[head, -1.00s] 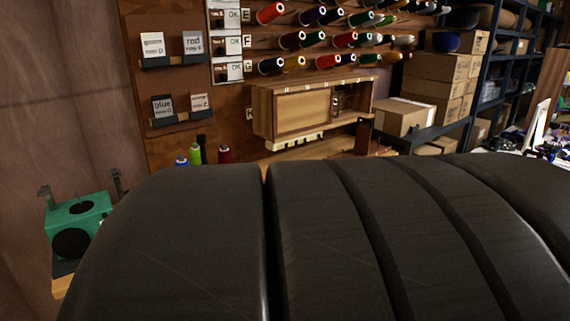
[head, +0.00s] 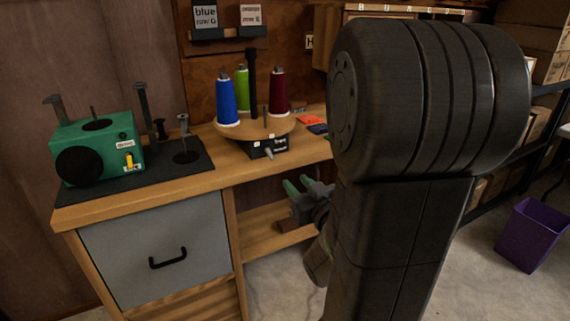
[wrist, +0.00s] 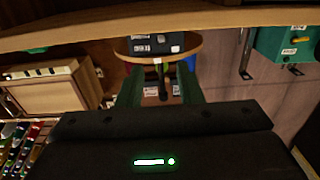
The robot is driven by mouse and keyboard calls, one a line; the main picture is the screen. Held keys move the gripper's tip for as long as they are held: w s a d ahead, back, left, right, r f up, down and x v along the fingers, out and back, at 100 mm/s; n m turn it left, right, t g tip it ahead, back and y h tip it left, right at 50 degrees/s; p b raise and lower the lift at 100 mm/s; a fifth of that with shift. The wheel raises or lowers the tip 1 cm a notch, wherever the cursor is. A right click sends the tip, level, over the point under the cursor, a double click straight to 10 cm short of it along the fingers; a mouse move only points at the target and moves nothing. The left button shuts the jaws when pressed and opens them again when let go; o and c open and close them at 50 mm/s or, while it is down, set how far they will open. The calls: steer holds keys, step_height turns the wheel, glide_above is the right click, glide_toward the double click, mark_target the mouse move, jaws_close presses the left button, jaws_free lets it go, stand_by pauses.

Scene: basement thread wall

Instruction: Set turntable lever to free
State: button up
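The turntable (head: 240,126) is a round wooden disc on a black base (head: 262,146), standing on the wooden bench. It carries a blue, a green and a dark red spool around a black post. A small grey lever (head: 269,154) sticks out of the base's front; its setting is too small to read. The turntable base (wrist: 155,46) also shows upside down in the wrist view. My gripper (head: 305,187) is in front of the bench, below and right of the turntable. In the wrist view its green fingers (wrist: 160,80) stand apart with nothing held between them.
A green machine (head: 100,146) with a yellow switch stands on a dark mat at the bench's left. A grey drawer (head: 158,235) is below. The bench edge (wrist: 200,18) crosses the wrist view. A purple bin (head: 534,236) stands on the floor at right.

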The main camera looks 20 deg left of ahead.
mark_target(272, 158)
steer(key=b+x, duration=0.1)
steer(key=x, duration=1.2)
steer(key=shift+w+a, duration=0.15)
steer(key=shift+a, duration=0.2)
steer(key=shift+r, duration=0.1)
jaws_close()
